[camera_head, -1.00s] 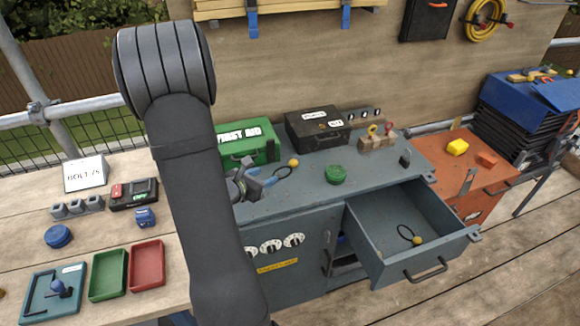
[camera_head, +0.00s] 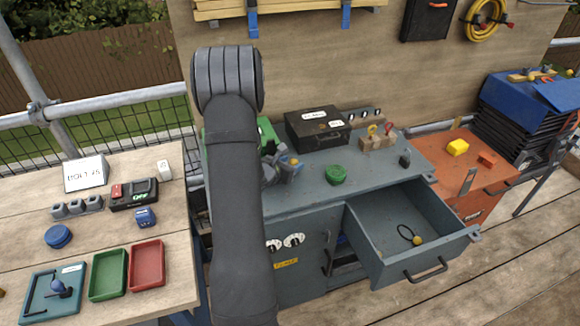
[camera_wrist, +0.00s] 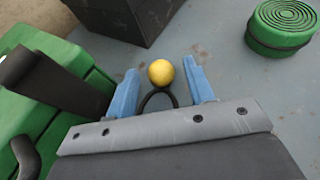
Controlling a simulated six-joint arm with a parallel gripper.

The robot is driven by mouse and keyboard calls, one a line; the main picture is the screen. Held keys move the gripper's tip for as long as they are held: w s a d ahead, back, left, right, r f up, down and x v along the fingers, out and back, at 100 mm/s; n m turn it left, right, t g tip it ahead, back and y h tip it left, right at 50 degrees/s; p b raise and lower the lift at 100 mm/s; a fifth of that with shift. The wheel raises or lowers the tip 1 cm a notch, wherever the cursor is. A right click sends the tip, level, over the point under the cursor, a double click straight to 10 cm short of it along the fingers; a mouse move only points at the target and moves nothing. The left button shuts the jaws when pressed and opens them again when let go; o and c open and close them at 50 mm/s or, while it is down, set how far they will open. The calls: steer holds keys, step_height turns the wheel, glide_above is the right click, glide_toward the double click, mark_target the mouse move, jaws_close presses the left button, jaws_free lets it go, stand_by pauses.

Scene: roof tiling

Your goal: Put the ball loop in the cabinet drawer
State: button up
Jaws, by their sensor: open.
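One ball loop, a yellow ball with a black loop, shows in the wrist view (camera_wrist: 161,73). It lies on the cabinet top (camera_head: 335,205), the ball between the tips of my gripper's blue fingers and the loop nearer the palm. My gripper (camera_wrist: 160,88) is open, one finger on each side of the ball. In the head view my gripper (camera_head: 289,166) is low over the cabinet top, mostly behind my arm. The cabinet drawer (camera_head: 380,222) is pulled open. A second ball loop (camera_head: 417,240) lies on its floor.
A green first aid box (camera_wrist: 45,95) stands close to the left of my gripper. A black case (camera_head: 317,127) is behind. A green round coil (camera_head: 336,174) lies to the right. A wooden block with hooks (camera_head: 380,142) stands farther back. The drawer has free floor.

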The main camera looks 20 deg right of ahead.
steer(key=shift+w+d, duration=0.1)
steer(key=shift+d, duration=0.05)
jaws_close()
stand_by(0.4)
